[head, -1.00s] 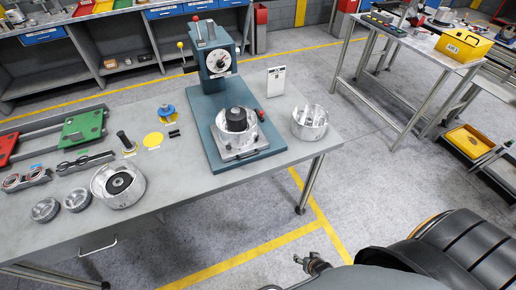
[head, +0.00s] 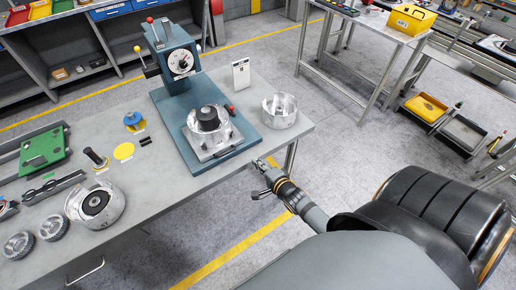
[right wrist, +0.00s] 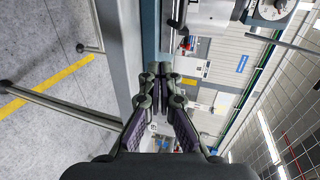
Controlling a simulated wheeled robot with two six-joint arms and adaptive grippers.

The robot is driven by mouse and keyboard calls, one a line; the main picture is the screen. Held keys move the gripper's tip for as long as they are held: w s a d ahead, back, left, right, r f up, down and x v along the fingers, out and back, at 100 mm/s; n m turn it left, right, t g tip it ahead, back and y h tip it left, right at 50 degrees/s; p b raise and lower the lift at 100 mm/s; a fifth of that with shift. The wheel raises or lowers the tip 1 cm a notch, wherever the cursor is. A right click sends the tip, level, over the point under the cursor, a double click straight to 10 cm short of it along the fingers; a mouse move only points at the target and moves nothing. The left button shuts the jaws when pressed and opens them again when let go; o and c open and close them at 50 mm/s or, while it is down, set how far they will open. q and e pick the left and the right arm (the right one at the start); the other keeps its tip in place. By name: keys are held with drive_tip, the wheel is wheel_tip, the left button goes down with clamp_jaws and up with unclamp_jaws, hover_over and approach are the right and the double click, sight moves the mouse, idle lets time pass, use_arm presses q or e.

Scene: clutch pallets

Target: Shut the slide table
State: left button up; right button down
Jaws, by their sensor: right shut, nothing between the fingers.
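The slide table is a light grey plate (head: 206,155) with a bar handle at its front, on the blue-green base (head: 184,168) of the press. It sits forward of the press column (head: 176,64). A silver clutch housing (head: 203,137) with a dark part in it stands on the plate. My right gripper (head: 261,178) is shut and empty, by the bench's front edge, to the right of and nearer than the slide table, apart from it. In the right wrist view its closed fingers (right wrist: 163,76) point along the bench edge. My left gripper is not in view.
A silver housing (head: 279,113) and a white card (head: 240,75) stand right of the press. Left on the bench are another housing (head: 76,207), gears, a yellow disc (head: 123,151) and a green fixture (head: 42,147). The floor before the bench is clear.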

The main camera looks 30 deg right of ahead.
drive_tip(key=b, duration=0.3)
approach(238, 143)
wheel_tip(238, 143, down, 2)
drive_tip(key=x, duration=0.2)
drive_tip(key=r+x, duration=0.1)
drive_tip(key=x, duration=0.1)
drive_tip(key=shift+w, duration=0.45)
drive_tip(key=shift+w+b, duration=0.3)
drive_tip(key=shift+w, duration=0.4)
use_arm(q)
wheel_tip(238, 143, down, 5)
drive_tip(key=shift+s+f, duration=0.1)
use_arm(e)
drive_tip(key=shift+w, duration=0.1)
